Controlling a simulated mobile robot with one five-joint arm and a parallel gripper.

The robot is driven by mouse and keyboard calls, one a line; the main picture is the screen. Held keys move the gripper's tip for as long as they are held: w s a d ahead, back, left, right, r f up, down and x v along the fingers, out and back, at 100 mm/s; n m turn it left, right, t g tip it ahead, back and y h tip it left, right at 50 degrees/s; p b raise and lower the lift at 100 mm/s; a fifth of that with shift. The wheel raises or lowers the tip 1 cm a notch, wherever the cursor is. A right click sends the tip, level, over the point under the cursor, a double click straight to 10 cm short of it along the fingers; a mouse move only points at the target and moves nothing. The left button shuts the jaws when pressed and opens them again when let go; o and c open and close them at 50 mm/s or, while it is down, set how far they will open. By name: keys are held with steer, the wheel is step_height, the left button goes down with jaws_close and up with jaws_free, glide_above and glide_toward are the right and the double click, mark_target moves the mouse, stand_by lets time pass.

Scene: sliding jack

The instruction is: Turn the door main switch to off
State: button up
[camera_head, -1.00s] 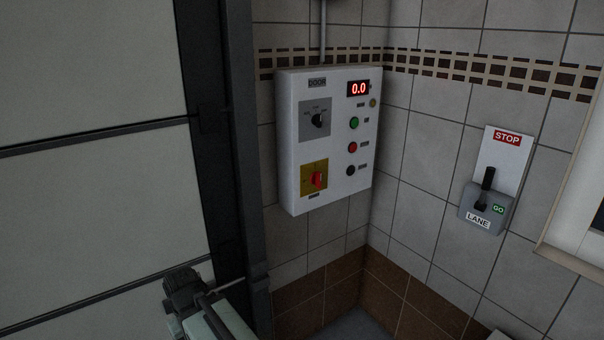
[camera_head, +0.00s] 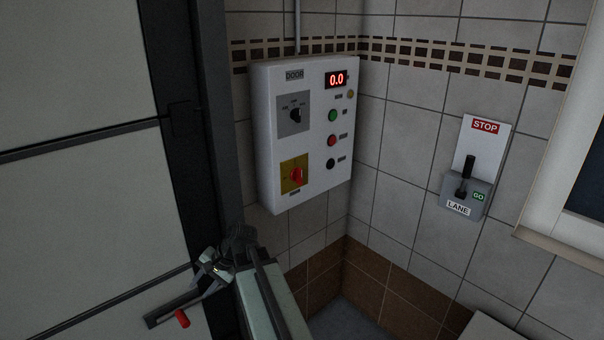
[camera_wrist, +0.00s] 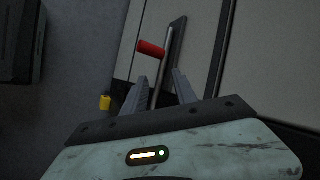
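The door main switch (camera_head: 296,175) is a red knob on a yellow plate, low on the left of the white DOOR control box (camera_head: 262,140). Its pointer looks roughly upright; the small markings are not legible. My gripper (camera_wrist: 160,75) has its two fingers apart in the wrist view. A metal bar with a red grip (camera_wrist: 151,48) shows between and beyond the fingers; I cannot tell whether it touches them. In the head view the red grip (camera_head: 182,319) is at lower left, in front of the door. My gripper is below and left of the switch, well away from it.
A LANE lever (camera_head: 467,170) is on the right wall. A dark door frame (camera_head: 190,150) stands left of the box. The space before the box is clear.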

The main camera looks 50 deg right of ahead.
steer(key=w+d+r+m+t, duration=0.1)
steer(key=d+r+m+t, duration=0.3)
steer(key=d, duration=0.5)
steer(key=w+d+r+m+t, duration=0.1)
steer(key=d+r+m+t, duration=0.1)
steer(key=d+r+m, duration=0.55)
steer(key=m+t+h+p, duration=0.2)
steer(key=m+t+h, duration=0.5)
steer(key=m, duration=0.6)
glide_toward(302, 173)
steer(key=shift+y, duration=0.4)
steer(key=w, duration=0.5)
steer(key=w+d, duration=0.1)
steer(key=w, duration=0.2)
steer(key=shift+w, duration=0.35)
